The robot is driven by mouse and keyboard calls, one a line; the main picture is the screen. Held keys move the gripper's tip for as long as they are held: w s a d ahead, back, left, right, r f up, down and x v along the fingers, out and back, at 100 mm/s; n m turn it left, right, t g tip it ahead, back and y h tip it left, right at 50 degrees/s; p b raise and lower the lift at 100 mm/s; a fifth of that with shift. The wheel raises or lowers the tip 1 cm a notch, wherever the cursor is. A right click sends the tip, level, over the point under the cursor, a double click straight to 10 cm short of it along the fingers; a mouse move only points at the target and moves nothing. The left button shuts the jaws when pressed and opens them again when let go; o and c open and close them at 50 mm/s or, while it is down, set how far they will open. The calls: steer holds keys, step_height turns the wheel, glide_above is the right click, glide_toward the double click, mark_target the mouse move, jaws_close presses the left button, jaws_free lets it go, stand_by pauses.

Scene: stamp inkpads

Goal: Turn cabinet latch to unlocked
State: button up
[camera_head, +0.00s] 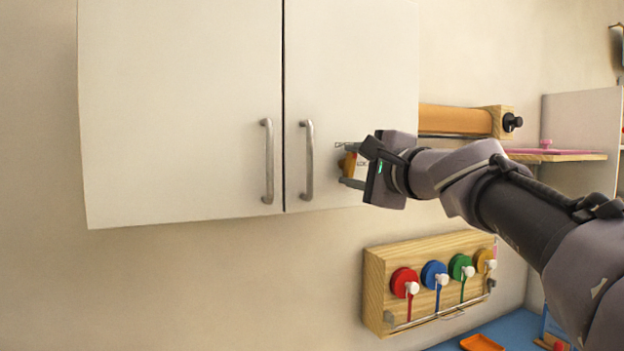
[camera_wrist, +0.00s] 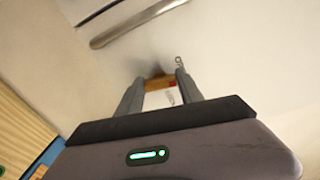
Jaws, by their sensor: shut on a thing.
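The white cabinet (camera_head: 190,90) hangs on the wall with two closed doors. Each door has a grey vertical bar handle (camera_head: 307,160) near the middle seam. The latch (camera_head: 350,164) shows as a small orange-yellow and white piece on the right door, right of its handle. My gripper (camera_head: 349,167) is at the door face and shut on the latch. In the wrist view the latch (camera_wrist: 160,92) sits between the two grey fingers, with an orange top edge, a white face and a red mark. Its turned position is hard to tell, as the fingers and wrist hide part of it.
Below right, a wooden rack (camera_head: 376,300) holds red, blue, green and yellow round pads. A wooden roll (camera_head: 455,120) and a shelf (camera_head: 560,156) are right of the cabinet. A blue surface (camera_head: 500,335) with an orange tray (camera_head: 481,343) lies below.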

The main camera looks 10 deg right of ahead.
steer(key=shift+f+n+b, duration=0.1)
steer(key=shift+n+b, duration=0.6)
steer(key=shift+n, duration=0.3)
steer(key=o, duration=1.4)
